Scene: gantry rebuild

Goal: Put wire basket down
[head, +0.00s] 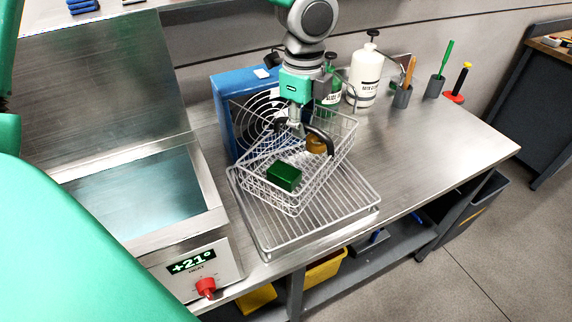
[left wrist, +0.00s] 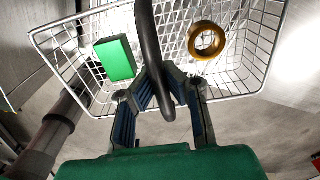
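The wire basket (head: 341,160) hangs or rests over the wire rack (head: 318,226) on the steel bench, turned at an angle to it. I cannot tell whether they touch. A green block (head: 284,176) and a brass-coloured ring (head: 317,145) lie inside the basket. My left gripper (head: 296,125) comes down from above, shut on the basket's dark curved handle (head: 325,137). In the left wrist view, the gripper's fingers (left wrist: 160,88) close around the handle (left wrist: 151,45), with the block (left wrist: 116,59) and ring (left wrist: 207,40) beyond. My right gripper is not in view.
A blue fan box (head: 231,113) stands close behind the basket. A green bottle (head: 329,92) and a white bottle (head: 366,76) stand behind it. A bath with a heater display (head: 192,262) is at left. The bench's right part (head: 440,140) is clear.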

